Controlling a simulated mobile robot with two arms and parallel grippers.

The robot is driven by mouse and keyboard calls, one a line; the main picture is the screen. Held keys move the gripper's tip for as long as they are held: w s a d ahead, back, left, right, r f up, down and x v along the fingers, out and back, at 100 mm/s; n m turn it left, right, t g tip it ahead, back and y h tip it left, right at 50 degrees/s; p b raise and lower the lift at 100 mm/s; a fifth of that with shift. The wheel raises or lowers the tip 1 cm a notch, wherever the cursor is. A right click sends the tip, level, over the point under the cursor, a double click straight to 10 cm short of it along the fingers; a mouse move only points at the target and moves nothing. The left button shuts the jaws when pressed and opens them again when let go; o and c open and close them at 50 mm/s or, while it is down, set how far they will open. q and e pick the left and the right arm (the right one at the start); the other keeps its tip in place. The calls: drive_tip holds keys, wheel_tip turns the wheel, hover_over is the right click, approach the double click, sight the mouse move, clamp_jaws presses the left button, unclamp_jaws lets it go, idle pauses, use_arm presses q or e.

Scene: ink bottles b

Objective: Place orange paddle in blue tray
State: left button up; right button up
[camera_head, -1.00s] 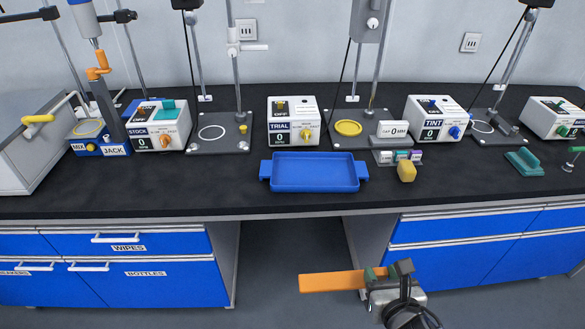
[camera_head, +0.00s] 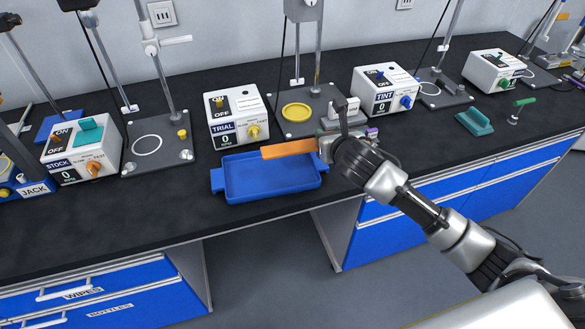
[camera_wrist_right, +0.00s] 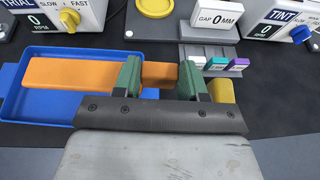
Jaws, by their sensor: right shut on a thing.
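The orange paddle (camera_head: 289,148) is a flat bar held sideways in my right gripper (camera_head: 322,148), its free end pointing left. In the right wrist view the paddle (camera_wrist_right: 70,76) passes between the green fingers of my right gripper (camera_wrist_right: 160,78), which is shut on it. The blue tray (camera_head: 236,196) lies on the black bench, below and left of the gripper. The paddle's free end is over the tray's back right part, apparently above it. The tray (camera_wrist_right: 20,132) also shows under the paddle in the right wrist view. My left gripper is not in view.
The TRIAL box (camera_head: 229,118) stands just behind the tray. A stand base with a yellow disc (camera_head: 297,112) is behind the gripper. A yellow block (camera_wrist_right: 222,92) and a rack of small coloured pieces (camera_wrist_right: 214,68) lie close right of the gripper. The bench is clear left of the tray.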

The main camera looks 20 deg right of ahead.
drive_tip(key=a+f, duration=0.1)
drive_tip(key=a, duration=0.1)
drive_tip(key=s+a+f, duration=0.1)
drive_tip(key=a+f, duration=0.1)
drive_tip(key=a, duration=0.1)
drive_tip(key=a+f, duration=0.1)
drive_tip(key=a, duration=0.1)
drive_tip(key=shift+s+a+f, duration=0.15)
drive_tip(key=shift+s+f, duration=0.05)
drive_tip(key=shift+f, duration=2.05)
drive_tip(key=o, duration=0.7)
drive_tip(key=shift+f, duration=0.1)
drive_tip(key=shift+c, duration=0.2)
drive_tip(key=v, duration=1.2)
drive_tip(key=shift+a, duration=0.1)
